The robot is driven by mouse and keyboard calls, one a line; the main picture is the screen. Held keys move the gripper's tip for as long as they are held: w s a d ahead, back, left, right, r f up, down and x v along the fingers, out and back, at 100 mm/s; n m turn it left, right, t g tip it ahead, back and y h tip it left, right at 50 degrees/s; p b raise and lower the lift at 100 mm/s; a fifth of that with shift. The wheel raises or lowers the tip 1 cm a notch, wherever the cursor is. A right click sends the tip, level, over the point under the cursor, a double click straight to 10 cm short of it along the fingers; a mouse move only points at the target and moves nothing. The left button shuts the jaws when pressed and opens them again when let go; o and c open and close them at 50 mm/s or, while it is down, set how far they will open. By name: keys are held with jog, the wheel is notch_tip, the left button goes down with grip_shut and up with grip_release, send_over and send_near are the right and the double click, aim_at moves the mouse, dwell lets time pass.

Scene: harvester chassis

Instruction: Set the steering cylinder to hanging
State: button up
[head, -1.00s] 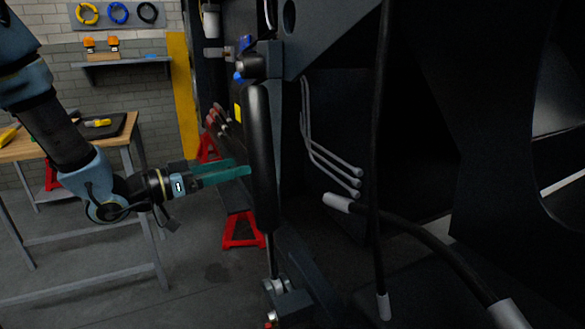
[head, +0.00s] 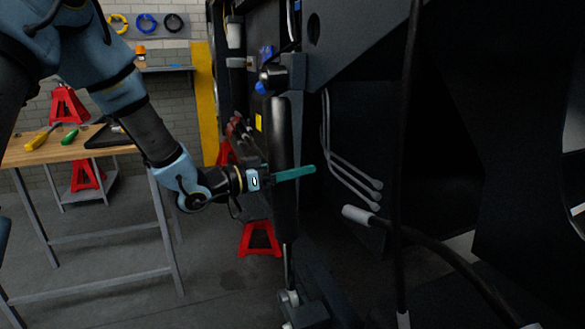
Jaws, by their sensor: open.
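The steering cylinder (head: 285,130) is a long black barrel standing almost upright in the middle of the head view. Its thin bright rod (head: 288,262) runs down to a grey lower mount (head: 291,303). Its top end is just below a dark bracket (head: 293,70) with a rounded dark part and a blue piece; I cannot tell how it is joined there. My gripper (head: 292,173) comes in from the left at the barrel's mid height. One teal finger crosses in front of the barrel and the other is hidden, probably behind it. The jaws are open; contact is unclear.
The dark chassis (head: 360,55) fills the right side. Grey-ended pipes (head: 350,180) and a thick hose (head: 440,254) lie right of the cylinder. A workbench (head: 60,150) with tools stands at left, and red stands (head: 259,240) are on the floor behind.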

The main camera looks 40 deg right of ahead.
jog(key=shift+c, duration=0.2)
grip_shut()
dwell(0.5)
jog(key=shift+w, duration=0.1)
